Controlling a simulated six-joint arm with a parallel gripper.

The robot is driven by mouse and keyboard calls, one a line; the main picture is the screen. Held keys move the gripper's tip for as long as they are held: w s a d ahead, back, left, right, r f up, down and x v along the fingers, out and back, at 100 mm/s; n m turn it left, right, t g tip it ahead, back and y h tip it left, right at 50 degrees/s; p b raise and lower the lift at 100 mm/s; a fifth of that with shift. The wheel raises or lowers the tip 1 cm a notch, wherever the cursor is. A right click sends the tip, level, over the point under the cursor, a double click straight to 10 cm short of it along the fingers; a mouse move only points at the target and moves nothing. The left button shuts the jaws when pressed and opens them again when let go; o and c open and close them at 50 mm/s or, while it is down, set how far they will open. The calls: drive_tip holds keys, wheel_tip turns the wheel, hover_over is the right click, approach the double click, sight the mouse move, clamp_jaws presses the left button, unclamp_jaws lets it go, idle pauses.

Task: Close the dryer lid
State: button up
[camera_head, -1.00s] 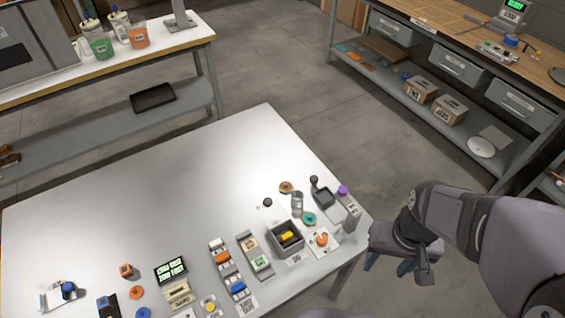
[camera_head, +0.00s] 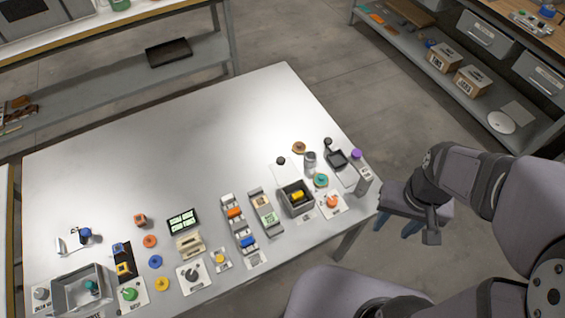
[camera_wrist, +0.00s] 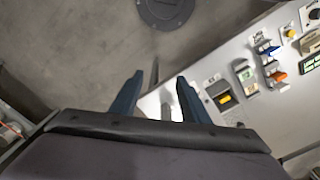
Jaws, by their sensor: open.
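No part is clearly readable as the dryer or its lid. A small grey open-topped box (camera_head: 284,201) with a yellow piece inside stands near the table's right end. It also shows in the wrist view (camera_wrist: 212,91). A larger grey open box (camera_head: 61,294) with a teal knob inside stands at the table's front left. A dark square pan-like part (camera_head: 337,158) lies on a white plate at the right end. My gripper (camera_head: 394,224) is open and empty, off the table's right edge. Its two blue fingers (camera_wrist: 160,80) point towards the floor and table edge in the wrist view.
The white table (camera_head: 150,160) carries several knobs, discs, small switches and a lit display (camera_head: 183,221) along its front. Its back half is clear. A shelf (camera_head: 470,95) with boxes stands back right. A bench with a black tray (camera_head: 168,51) stands back left.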

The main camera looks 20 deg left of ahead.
drive_tip(key=w+a+b, duration=0.2)
drive_tip(key=w+a, duration=0.4)
drive_tip(key=w, duration=0.3)
drive_tip(key=n+b, duration=0.2)
drive_tip(key=b, duration=0.3)
hover_over(281, 160)
wheel_tip(281, 160, down, 6)
drive_tip(key=shift+a+f, duration=0.1)
drive_tip(key=shift+f+p, duration=1.3)
drive_tip(key=shift+f, duration=2.4)
clamp_jaws()
